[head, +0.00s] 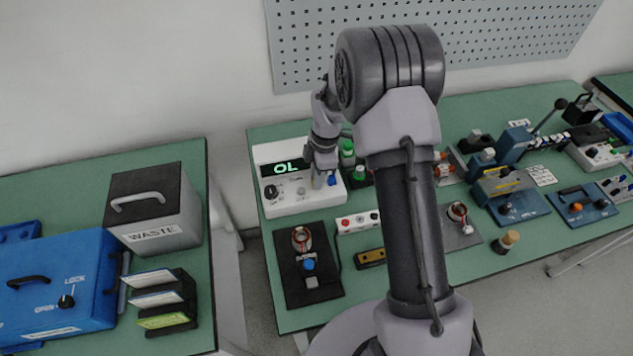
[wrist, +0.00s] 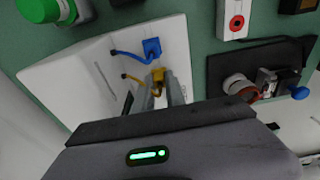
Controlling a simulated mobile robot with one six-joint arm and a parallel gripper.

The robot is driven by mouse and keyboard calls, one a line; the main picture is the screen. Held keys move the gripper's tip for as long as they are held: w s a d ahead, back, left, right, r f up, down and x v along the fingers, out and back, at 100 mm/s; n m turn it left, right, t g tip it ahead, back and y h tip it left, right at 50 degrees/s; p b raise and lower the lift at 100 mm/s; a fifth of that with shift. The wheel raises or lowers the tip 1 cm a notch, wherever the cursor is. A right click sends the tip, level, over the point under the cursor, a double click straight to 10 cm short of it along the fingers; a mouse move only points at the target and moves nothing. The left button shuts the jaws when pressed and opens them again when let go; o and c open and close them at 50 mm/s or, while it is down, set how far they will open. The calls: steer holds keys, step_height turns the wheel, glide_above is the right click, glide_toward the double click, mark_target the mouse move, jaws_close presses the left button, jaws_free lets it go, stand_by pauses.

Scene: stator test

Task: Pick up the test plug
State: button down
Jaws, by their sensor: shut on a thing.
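A white meter (head: 283,204) with a green "OL" display stands on the green bench; its white case also fills the upper left of the wrist view (wrist: 75,77). I cannot tell whether the yellow plug is still seated.
A green-capped item (head: 347,151) stands close behind my gripper. A black fixture with a copper coil (head: 302,239) and a box with buttons (head: 357,222) lie in front. A grey waste bin (head: 152,210) and a blue case (head: 62,275) are on the left bench.

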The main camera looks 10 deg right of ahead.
steer(key=shift+r, duration=0.1)
steer(key=r, duration=0.1)
steer(key=r+p, duration=0.1)
steer(key=r, duration=0.1)
steer(key=shift+s+r+p, duration=0.3)
steer(key=shift+r+p, duration=0.05)
steer(key=shift+r, duration=0.05)
steer(key=s+r, duration=0.1)
steer(key=s, duration=1.4)
steer(key=shift+s+a+p, duration=0.2)
steer(key=shift+a+p, duration=0.05)
steer(key=shift+p, duration=0.15)
steer(key=shift+r, duration=0.15)
steer(key=w+d, duration=0.3)
steer(key=d, duration=0.2)
steer(key=shift+w, duration=0.3)
steer(key=shift+d+b, duration=0.15)
steer(key=shift+b, duration=0.2)
